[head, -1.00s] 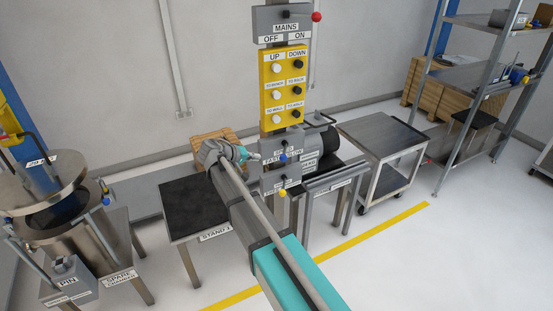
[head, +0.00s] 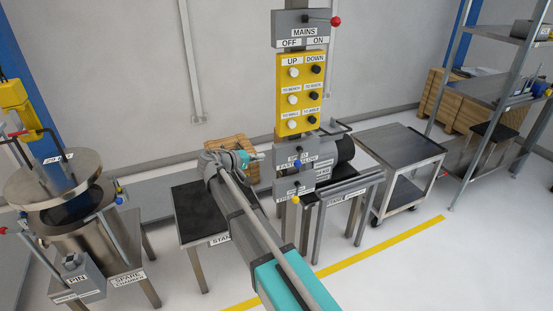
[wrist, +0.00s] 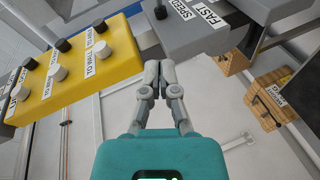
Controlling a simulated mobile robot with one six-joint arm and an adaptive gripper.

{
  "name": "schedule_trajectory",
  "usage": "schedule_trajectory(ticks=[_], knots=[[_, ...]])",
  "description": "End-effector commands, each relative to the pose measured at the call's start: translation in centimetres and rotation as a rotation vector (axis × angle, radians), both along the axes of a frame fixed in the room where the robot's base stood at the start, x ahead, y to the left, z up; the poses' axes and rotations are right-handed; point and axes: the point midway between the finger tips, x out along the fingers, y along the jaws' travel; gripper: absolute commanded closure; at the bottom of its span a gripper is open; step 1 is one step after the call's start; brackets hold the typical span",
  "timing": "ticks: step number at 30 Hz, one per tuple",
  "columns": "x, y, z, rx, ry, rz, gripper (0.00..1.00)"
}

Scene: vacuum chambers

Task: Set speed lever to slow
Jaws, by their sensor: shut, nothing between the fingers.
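The grey speed box (head: 293,148) hangs below the yellow panel in the head view, with SPEED, FAST and SLOW labels. The speed lever's blue knob (head: 298,163) shows between the FAST and SLOW labels; its exact setting is hard to tell. My gripper (head: 261,156) is just left of the box, on the FAST side, and looks apart from the knob. In the wrist view my gripper (wrist: 160,88) is shut and empty. The grey speed box (wrist: 205,32) is above the fingertips there, with its SPEED and FAST labels; the lever knob is not visible in that view.
The yellow button panel (head: 302,95) and the mains box with a red-knobbed lever (head: 336,21) are above. A lower lever with a yellow knob (head: 295,200) is below. A black-topped stand (head: 190,215) is to the left, and a steel cart (head: 400,145) to the right.

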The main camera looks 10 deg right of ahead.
Motion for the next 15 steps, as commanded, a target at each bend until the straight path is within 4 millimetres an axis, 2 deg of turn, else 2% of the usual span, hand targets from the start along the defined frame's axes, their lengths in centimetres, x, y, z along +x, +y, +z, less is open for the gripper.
schedule_trajectory(ticks=[8,15], knots=[[1.1,-1.9,-0.7,0.001,0.000,-0.002,1.00],[2.8,-4.7,-1.7,0.001,0.000,-0.002,1.00]])
